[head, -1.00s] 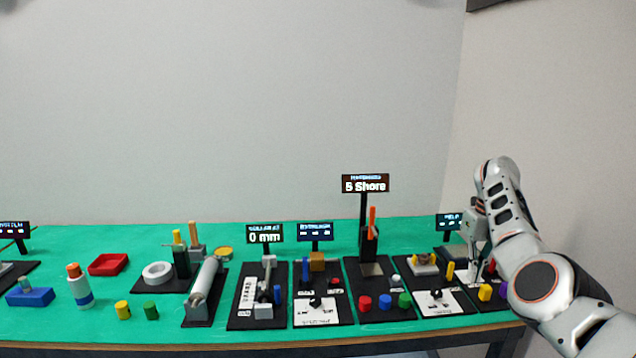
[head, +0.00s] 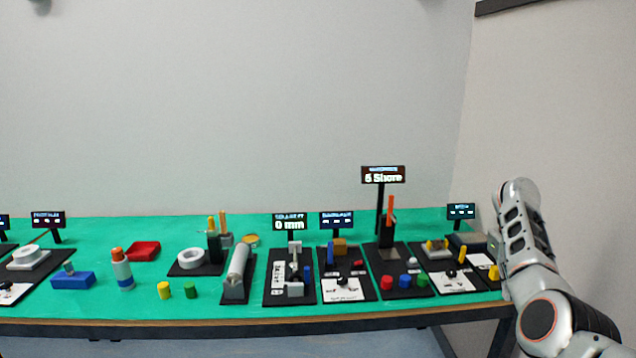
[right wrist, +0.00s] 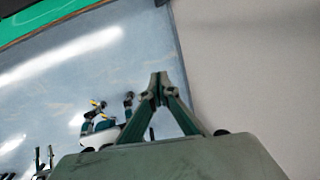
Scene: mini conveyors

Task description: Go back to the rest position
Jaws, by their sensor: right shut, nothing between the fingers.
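My right gripper (right wrist: 158,88) shows in the right wrist view with its two fingers together at the tips and nothing between them. Below and behind it in that view are pale grey floor and a plain wall. In the head view my right arm comes in at the right edge and rises beside the table's right end. The gripper itself is mostly hidden there by the arm. My left arm and gripper are not in view.
A grey wall (head: 250,110) stands behind. The floor in front is clear.

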